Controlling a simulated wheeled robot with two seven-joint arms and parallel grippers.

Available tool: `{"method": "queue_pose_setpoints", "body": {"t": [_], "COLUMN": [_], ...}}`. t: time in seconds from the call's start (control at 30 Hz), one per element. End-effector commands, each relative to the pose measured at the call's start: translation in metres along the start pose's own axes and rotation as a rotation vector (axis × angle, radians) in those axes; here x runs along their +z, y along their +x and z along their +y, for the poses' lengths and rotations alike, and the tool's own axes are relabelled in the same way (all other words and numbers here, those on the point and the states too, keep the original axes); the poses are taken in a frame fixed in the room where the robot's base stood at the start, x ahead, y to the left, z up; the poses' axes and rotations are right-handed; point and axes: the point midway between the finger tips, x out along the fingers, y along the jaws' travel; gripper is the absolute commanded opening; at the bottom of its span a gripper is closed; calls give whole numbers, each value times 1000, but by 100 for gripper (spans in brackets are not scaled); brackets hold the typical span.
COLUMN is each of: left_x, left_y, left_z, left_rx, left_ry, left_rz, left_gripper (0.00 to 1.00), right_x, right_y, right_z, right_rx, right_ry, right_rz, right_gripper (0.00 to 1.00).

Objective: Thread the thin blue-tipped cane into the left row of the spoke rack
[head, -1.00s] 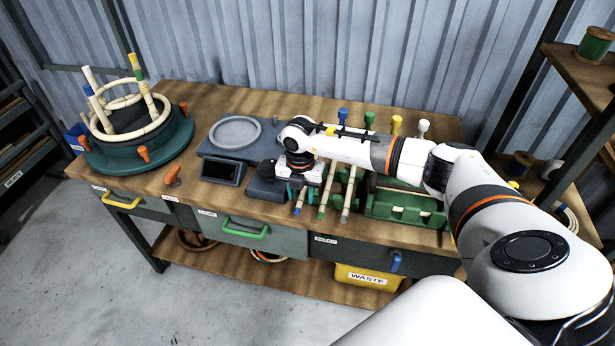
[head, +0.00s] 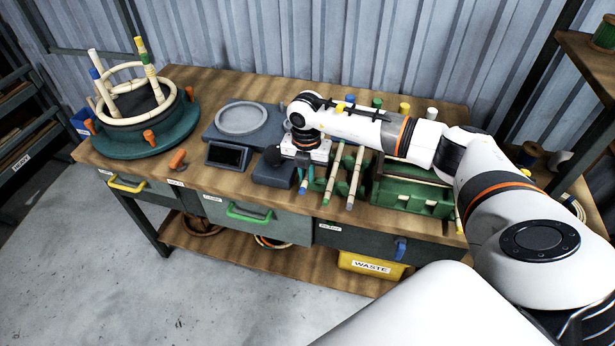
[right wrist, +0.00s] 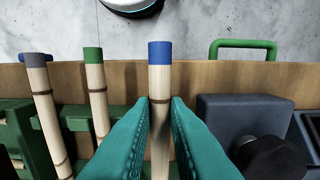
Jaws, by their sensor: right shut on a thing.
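My right gripper (head: 306,168), seen close up in the right wrist view (right wrist: 160,115), has its teal fingers shut on the thin blue-tipped cane (right wrist: 159,75). The cane's blue end (head: 303,187) points toward the bench's front edge, and its far part is hidden by my arm. A green-tipped cane (right wrist: 95,85) and a grey-tipped cane (right wrist: 42,100) lie beside it, left in the wrist view. Green racks (head: 412,190) stand right of them in the head view, partly behind my arm; I cannot tell their rows apart. My left gripper is out of view.
A grey machine with a round plate (head: 242,120) and a dark block (head: 272,172) stand just left of the gripper. At the far left, a round base (head: 140,142) carries hoops and upright canes. Blue, green, yellow and white knobs stand behind my arm.

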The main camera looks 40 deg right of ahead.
Motion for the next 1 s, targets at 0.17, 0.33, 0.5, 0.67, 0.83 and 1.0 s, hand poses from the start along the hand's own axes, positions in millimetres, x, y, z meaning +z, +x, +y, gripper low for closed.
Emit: {"method": "queue_pose_setpoints", "body": {"t": [0.17, 0.33, 0.5, 0.67, 0.83, 1.0], "left_x": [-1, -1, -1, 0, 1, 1], "left_y": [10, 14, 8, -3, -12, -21], "left_z": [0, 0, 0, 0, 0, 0], "left_rx": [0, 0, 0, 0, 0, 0], "left_ry": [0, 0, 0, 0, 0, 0], "left_rz": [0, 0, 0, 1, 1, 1], "left_gripper": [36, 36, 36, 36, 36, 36], "right_x": [-1, 0, 0, 0, 0, 0], "right_y": [-37, -64, -84, -98, -112, -124], "right_z": [-1, -1, 0, 0, 0, 0], "right_rx": [-4, -2, -1, -1, -2, 0], "right_ry": [-1, 0, -1, -1, 0, 0], "right_rz": [3, 1, 0, 0, 0, 0], "right_gripper": [0, 0, 0, 0, 0, 0]}}
